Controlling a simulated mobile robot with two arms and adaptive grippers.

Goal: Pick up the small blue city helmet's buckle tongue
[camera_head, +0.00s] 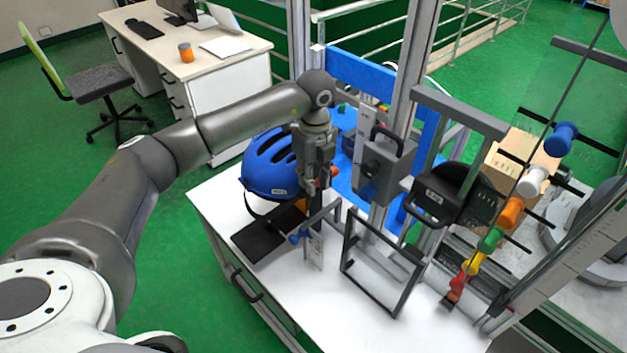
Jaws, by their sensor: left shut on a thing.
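The blue city helmet (268,165) sits on the white worktop, toward its back left, with a dark strap hanging at its lower left. My left gripper (316,208) points down just right of the helmet, in front of its right edge. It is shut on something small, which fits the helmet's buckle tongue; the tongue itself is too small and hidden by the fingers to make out. My right gripper is not in view.
A black flat pad (258,238) lies left of the gripper. A dark upright frame (383,263), a grey clamp unit (383,165) and metal posts stand close on the right. Coloured knobs (492,240) line the rail farther right. The worktop's front (440,325) has bare room.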

